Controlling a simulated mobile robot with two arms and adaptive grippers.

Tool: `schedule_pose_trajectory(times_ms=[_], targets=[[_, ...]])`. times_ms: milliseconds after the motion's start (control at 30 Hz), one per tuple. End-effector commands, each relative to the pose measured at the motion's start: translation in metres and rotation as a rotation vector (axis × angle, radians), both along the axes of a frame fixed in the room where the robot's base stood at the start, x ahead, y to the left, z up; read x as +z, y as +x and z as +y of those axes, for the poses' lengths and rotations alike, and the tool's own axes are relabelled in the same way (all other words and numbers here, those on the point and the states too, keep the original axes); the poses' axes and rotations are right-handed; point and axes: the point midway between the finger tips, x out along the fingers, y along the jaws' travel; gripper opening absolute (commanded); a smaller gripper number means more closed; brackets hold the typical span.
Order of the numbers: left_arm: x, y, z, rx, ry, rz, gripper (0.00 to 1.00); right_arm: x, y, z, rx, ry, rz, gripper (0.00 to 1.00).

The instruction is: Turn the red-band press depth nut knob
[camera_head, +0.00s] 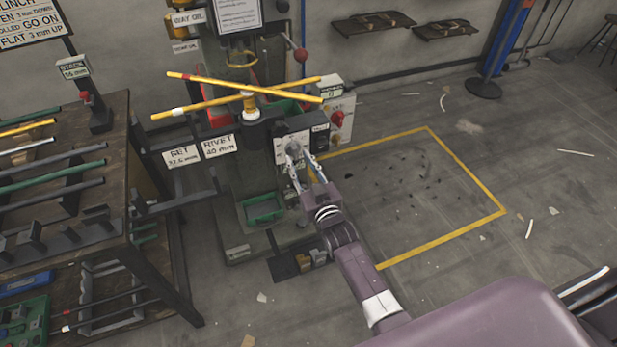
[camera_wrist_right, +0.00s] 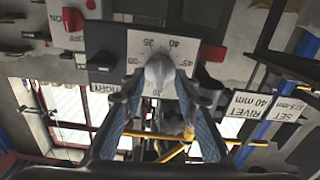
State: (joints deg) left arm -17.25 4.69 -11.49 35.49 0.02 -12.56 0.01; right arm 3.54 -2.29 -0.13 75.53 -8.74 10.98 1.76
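The depth knob is a pale grey pointer knob (camera_wrist_right: 159,70) on a white dial plate (camera_wrist_right: 150,48) with numbers around it, in the right wrist view. In the head view the knob (camera_head: 293,147) sits on the front of the press (camera_head: 245,185), right at my fingertips. My right gripper (camera_head: 301,162) is open. In the wrist view its two fingers (camera_wrist_right: 163,100) stand apart on either side of the knob, with gaps showing; I cannot tell whether either touches it. My left gripper is not in view.
Crossed yellow bars (camera_head: 245,92) top the press. A box with a red switch (camera_head: 338,118) sits right of the dial. RIVET 40 mm and SET 37.5 mm signs (camera_head: 217,146) hang left. A rod-filled bench (camera_head: 60,200) stands at left. The yellow-outlined floor (camera_head: 420,190) is largely open.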

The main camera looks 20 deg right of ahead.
Motion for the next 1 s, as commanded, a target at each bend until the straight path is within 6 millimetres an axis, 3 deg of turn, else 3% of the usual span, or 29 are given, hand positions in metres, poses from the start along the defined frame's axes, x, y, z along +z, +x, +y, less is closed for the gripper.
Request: schedule_pose_trajectory(times_ms=[300, 500, 1000], targets=[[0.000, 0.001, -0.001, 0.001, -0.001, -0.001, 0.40, -0.002, -0.065, -0.002, 0.001, 0.000, 0.003, 0.29], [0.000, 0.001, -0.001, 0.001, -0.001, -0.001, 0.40, -0.001, -0.093, -0.003, 0.001, -0.001, 0.001, 0.29], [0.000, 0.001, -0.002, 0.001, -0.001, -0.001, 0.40, 0.000, -0.102, -0.003, 0.001, 0.000, 0.000, 0.29]])
